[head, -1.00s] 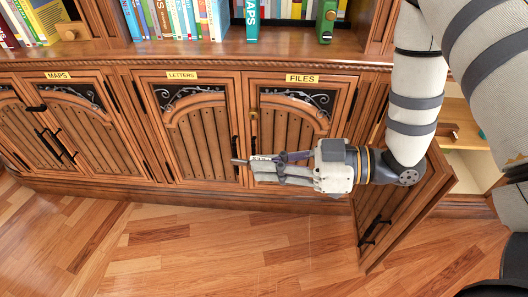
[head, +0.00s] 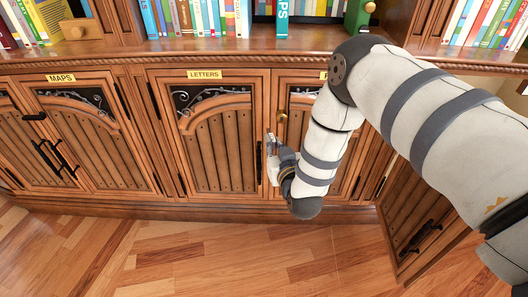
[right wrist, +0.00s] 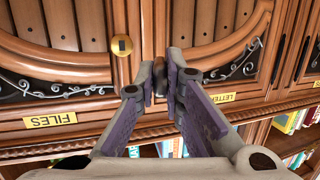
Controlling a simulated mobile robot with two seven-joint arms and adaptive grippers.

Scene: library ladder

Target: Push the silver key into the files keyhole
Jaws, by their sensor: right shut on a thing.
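The brass files keyhole (head: 282,116) is on the files door, left of my right arm. It also shows in the right wrist view (right wrist: 122,46), as a round brass plate with a dark slot, up and left of the fingertips. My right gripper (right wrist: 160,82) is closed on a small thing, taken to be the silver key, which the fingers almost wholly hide. In the head view the right gripper (head: 271,147) is at the files door, a little below and left of the keyhole, its fingers mostly hidden. The left gripper is not in view.
The files label (right wrist: 50,121) shows in the right wrist view; my arm partly covers it in the head view. The letters doors (head: 215,140) and maps doors (head: 85,135) are shut. A cabinet door (head: 412,215) stands open at the right. The floor (head: 220,250) is clear.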

